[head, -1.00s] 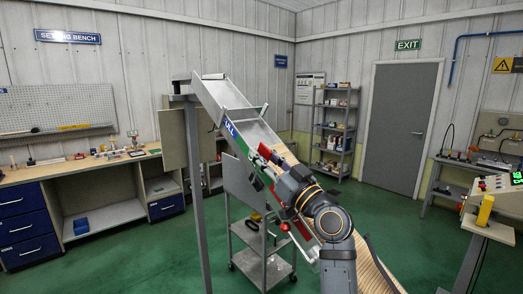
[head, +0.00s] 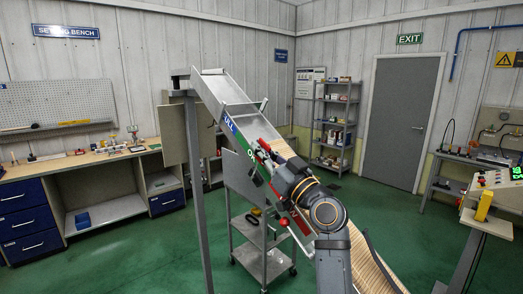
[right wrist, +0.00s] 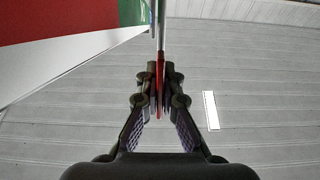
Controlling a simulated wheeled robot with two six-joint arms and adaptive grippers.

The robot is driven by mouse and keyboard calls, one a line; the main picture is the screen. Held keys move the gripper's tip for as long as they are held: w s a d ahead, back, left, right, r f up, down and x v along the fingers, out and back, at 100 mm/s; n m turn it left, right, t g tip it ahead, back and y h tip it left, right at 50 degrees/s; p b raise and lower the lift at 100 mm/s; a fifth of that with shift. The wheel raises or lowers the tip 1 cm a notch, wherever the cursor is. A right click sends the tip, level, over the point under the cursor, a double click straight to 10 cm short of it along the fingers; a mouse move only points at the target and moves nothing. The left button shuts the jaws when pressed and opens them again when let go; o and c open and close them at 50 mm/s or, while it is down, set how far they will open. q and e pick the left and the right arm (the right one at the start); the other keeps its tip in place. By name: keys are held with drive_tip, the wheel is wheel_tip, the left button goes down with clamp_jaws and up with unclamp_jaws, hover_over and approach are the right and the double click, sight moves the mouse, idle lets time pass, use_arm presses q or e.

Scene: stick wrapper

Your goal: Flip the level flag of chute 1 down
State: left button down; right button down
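The chute (head: 228,95) slopes down from upper left to lower right, with pale sticks (head: 372,262) along its lower part. Its side has a blue label ending in "ULL" (head: 229,124) and a green label (head: 250,154). A thin red level flag (head: 265,146) shows by the green label. My right gripper (head: 259,158) is at that flag. In the right wrist view, the flag (right wrist: 160,65) stands edge-on between the nearly closed fingertips of my right gripper (right wrist: 160,80), which appear shut on it. My left gripper is out of view.
A grey cart (head: 262,262) stands beneath the chute. A workbench (head: 90,162) lines the left wall. A control panel (head: 497,205) stands at right. Shelves (head: 334,125) stand at the back.

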drive_tip(key=w+a+g+h+p, duration=0.1)
drive_tip(key=p, duration=0.2)
drive_tip(key=w+r+g+h+p, duration=0.1)
drive_tip(key=p, duration=0.2)
drive_tip(key=shift+w+a+r+g+p, duration=0.15)
drive_tip(key=shift+a+r+g+p, duration=0.15)
drive_tip(key=shift+a, duration=0.05)
drive_tip(key=shift+w+a+f+g+p, duration=0.15)
drive_tip(key=shift+w+g+p, duration=0.05)
drive_tip(key=shift+g+p, duration=0.15)
drive_tip(key=shift+w+f+h, duration=0.1)
drive_tip(key=shift+f+h, duration=0.05)
drive_tip(key=shift+h, duration=0.15)
drive_tip(key=shift+f, duration=0.15)
drive_tip(key=c, duration=1.5)
unclamp_jaws()
drive_tip(key=v, duration=1.2)
